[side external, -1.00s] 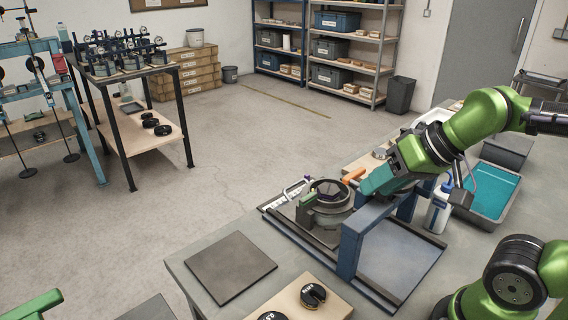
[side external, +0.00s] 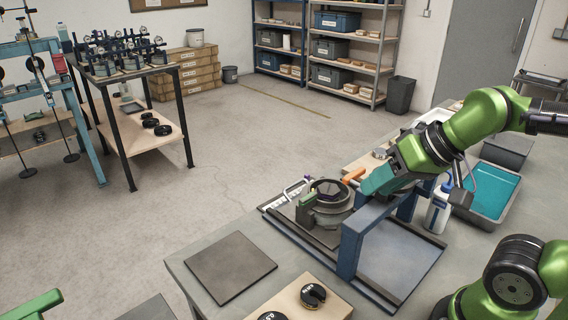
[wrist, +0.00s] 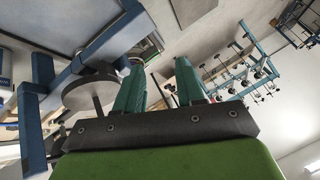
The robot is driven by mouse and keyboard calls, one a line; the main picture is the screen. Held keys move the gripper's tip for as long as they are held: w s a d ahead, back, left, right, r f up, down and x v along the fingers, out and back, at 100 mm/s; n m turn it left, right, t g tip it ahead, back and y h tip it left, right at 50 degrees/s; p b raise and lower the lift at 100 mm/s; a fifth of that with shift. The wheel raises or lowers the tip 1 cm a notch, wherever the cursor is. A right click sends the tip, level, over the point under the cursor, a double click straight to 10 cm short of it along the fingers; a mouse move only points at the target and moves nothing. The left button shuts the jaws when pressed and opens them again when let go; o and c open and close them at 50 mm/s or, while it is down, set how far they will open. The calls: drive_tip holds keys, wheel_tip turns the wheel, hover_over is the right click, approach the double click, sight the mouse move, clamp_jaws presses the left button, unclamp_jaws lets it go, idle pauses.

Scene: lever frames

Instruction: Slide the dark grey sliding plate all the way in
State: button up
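The sliding assembly rests on the blue-edged base of the blue lever frame (side external: 350,245) at the bench's near edge. A dark grey plate (side external: 321,236) shows in its left part, beneath a dark round ring (side external: 330,194). The ring and frame post partly hide it, and I cannot tell how far in it sits. A white handle (side external: 293,187) is at the left end. My gripper (side external: 366,189) is above the frame, close to an orange grip (side external: 353,174); contact is unclear. In the wrist view its teal fingers (wrist: 158,68) stand apart with nothing visible between them.
A loose dark square plate (side external: 230,267) lies on the bench at front left. A wooden board with black weights (side external: 313,295) is in front. A white bottle (side external: 438,212) and teal-lined tray (side external: 492,193) stand to the right.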

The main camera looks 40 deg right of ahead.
drive_tip(key=m+g+h, duration=0.2)
drive_tip(key=m+g, duration=0.3)
drive_tip(key=m, duration=0.9)
hover_over(297, 184)
drive_tip(key=s, duration=0.3)
wheel_tip(297, 184, down, 5)
drive_tip(key=w+f, duration=0.1)
drive_tip(key=f, duration=0.4)
drive_tip(key=w+f, duration=0.1)
drive_tip(key=f, duration=0.4)
drive_tip(key=w+f, duration=0.1)
drive_tip(key=f, duration=0.4)
drive_tip(key=shift+a+f, duration=0.1)
drive_tip(key=shift+f, duration=0.15)
clamp_jaws()
